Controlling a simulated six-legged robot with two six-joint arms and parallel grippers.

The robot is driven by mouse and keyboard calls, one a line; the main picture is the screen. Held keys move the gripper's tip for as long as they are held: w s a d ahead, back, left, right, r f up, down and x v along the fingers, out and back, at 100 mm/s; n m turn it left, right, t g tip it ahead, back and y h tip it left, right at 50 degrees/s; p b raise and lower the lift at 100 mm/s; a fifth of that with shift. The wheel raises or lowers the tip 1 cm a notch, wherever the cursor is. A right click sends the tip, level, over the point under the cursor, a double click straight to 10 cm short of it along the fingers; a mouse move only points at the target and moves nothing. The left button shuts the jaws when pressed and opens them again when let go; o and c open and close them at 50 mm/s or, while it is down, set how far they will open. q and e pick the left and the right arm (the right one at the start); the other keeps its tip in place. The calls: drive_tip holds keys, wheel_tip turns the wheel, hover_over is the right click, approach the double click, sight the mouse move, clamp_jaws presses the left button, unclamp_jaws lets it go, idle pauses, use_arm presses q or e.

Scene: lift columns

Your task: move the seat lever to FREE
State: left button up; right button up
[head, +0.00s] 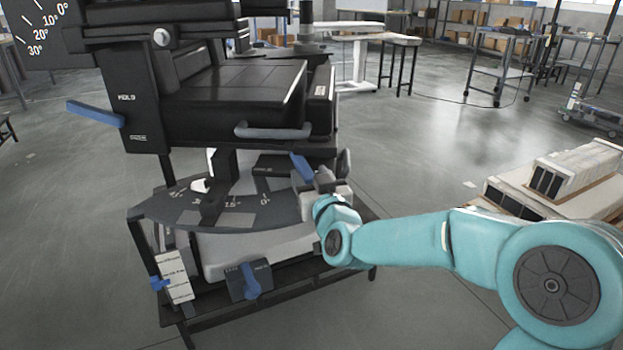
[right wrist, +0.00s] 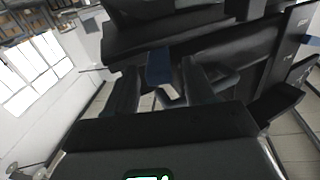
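A blue lever (head: 95,112) sticks out to the left from a black upright plate (head: 133,110) marked HOLD, with a smaller unreadable mark below. Another blue lever (head: 302,167) stands tilted at the right of the black seat unit, just beyond my right gripper (head: 324,181). In the right wrist view, a blue piece (right wrist: 160,66) shows between the two dark fingers of my right gripper (right wrist: 165,88), with gaps on both sides. That gripper is open. No FREE mark can be read, so which lever is the seat lever is unclear. My left gripper is out of view.
A grey angle dial plate (head: 225,215) lies under the seat. Lower down are a blue knob (head: 250,280) on a black plate and a white label card (head: 174,277). A pallet with boxes (head: 560,180) stands at the right. The floor between is clear.

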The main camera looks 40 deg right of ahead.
drive_tip(key=shift+s, duration=0.1)
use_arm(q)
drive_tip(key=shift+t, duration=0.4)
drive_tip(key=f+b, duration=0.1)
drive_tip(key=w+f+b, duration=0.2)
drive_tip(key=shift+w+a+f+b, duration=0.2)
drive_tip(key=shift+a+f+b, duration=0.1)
use_arm(e)
drive_tip(key=v, duration=1.6)
drive_tip(key=shift+a, duration=0.15)
